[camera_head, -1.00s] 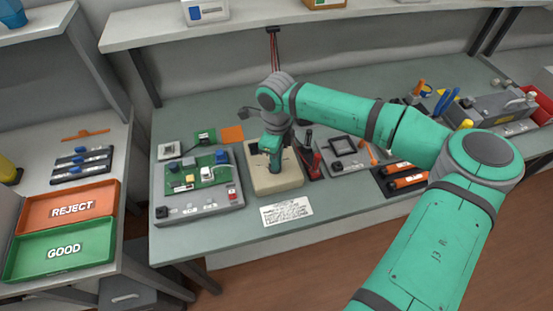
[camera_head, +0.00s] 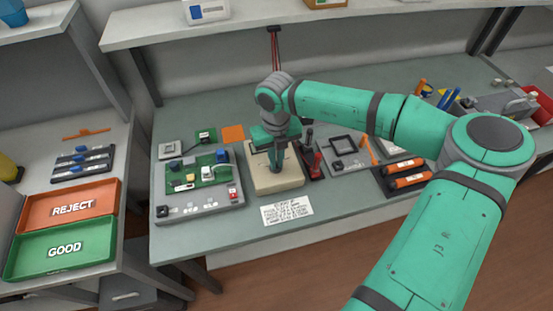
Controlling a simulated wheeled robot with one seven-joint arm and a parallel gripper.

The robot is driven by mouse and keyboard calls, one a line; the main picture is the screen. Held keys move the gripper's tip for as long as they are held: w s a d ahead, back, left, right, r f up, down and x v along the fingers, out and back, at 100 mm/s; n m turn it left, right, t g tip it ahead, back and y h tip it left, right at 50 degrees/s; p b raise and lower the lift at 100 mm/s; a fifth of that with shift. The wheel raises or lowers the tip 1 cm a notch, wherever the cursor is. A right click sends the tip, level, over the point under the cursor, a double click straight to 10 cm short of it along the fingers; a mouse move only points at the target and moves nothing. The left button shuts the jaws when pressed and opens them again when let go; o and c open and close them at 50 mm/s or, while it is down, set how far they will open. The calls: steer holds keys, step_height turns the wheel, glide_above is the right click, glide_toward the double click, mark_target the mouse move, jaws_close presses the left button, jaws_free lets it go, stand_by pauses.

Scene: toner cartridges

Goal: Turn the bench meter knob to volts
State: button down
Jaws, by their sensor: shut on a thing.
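The bench meter (camera_head: 290,179) is a beige box lying on the grey-green bench, near its front edge. My gripper (camera_head: 273,172) points down over the middle of the meter and is shut on its knob. The knob is mostly hidden between the fingers and under the wrist, so its pointer and the volts mark cannot be read. The dark display at the meter's upper left is largely covered by my gripper.
A grey fixture with a green circuit board (camera_head: 222,158) stands close left of the meter. Red and black probes (camera_head: 318,165) lie close right. A printed note (camera_head: 287,210) lies in front. Orange REJECT (camera_head: 110,187) and green GOOD (camera_head: 108,231) trays sit far left. A shelf (camera_head: 150,30) overhangs the back.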

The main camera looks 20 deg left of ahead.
steer(key=shift+m, duration=0.6)
steer(key=c, duration=1.9)
jaws_free()
steer(key=shift+o, duration=0.2)
step_height(320, 180, up, 11)
steer(key=shift+f, duration=0.1)
